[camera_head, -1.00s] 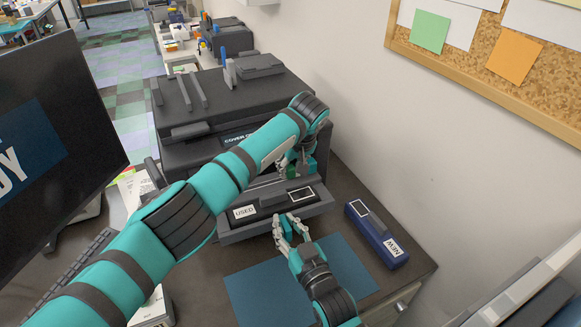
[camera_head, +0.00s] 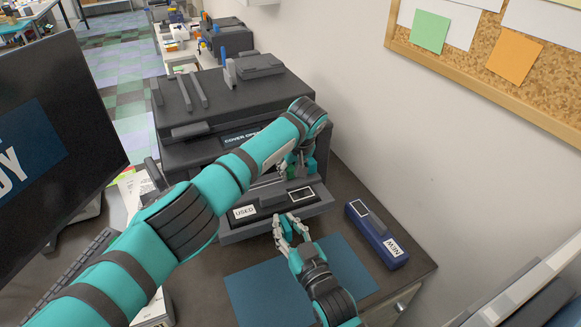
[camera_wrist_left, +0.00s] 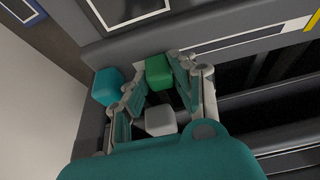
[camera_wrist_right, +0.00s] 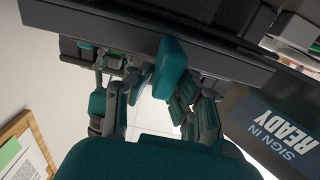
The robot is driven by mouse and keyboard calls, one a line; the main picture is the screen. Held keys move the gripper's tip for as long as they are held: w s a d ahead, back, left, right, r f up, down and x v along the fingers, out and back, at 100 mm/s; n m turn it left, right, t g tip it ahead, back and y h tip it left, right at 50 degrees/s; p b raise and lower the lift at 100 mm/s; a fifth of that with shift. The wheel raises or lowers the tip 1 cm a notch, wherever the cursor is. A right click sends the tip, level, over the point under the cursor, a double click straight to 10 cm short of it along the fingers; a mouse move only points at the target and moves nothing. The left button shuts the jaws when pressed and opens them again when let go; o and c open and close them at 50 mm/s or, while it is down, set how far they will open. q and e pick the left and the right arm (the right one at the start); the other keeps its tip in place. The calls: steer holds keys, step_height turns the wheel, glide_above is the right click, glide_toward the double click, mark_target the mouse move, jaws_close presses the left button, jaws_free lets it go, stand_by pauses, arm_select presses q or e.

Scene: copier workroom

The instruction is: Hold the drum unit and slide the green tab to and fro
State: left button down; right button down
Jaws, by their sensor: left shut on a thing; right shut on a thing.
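The drum unit (camera_head: 268,207), dark grey with a USED label and a white-outlined patch, lies level at the front of the copier. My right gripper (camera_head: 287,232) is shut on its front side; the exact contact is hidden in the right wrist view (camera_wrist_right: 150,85). My left gripper (camera_head: 296,168) is above the unit's far right part, reaching down from over the copier. In the left wrist view its fingers (camera_wrist_left: 157,90) are closed around the green tab (camera_wrist_left: 158,72). In the head view the tab is mostly hidden by the fingers.
The copier (camera_head: 220,100) stands behind, with a COVER OPEN display. A blue unit labelled NEW (camera_head: 376,234) lies on the right of the counter. A blue mat (camera_head: 255,290) lies in front, under my right arm. A monitor (camera_head: 60,130) is at left; the wall bounds the right.

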mark_target(274, 178)
arm_select(q)
steer(key=shift+a, duration=0.1)
steer(key=shift+s+a+f, duration=0.15)
steer(key=shift+a, duration=0.05)
steer(key=shift+s+a, duration=0.3)
steer(key=shift+a, duration=0.55)
steer(key=shift+s+a, duration=0.3)
steer(key=shift+a, duration=0.5)
steer(key=c, duration=1.4)
jaws_free()
steer(key=shift+o, duration=0.2)
steer(key=v, duration=1.2)
